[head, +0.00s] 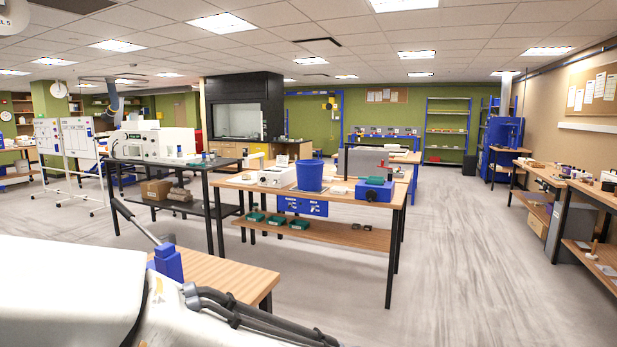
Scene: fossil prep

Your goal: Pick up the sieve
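I cannot make out a sieve for certain in the head view. A white and dark arm link of mine fills the lower left. Neither of my grippers shows in this view.
A wooden table corner (232,274) with a blue clamp-like item (168,262) is close at the lower left. A dark cart (175,205) stands left of the bench. Side benches (552,186) line the right wall. The grey floor (455,260) between is clear.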

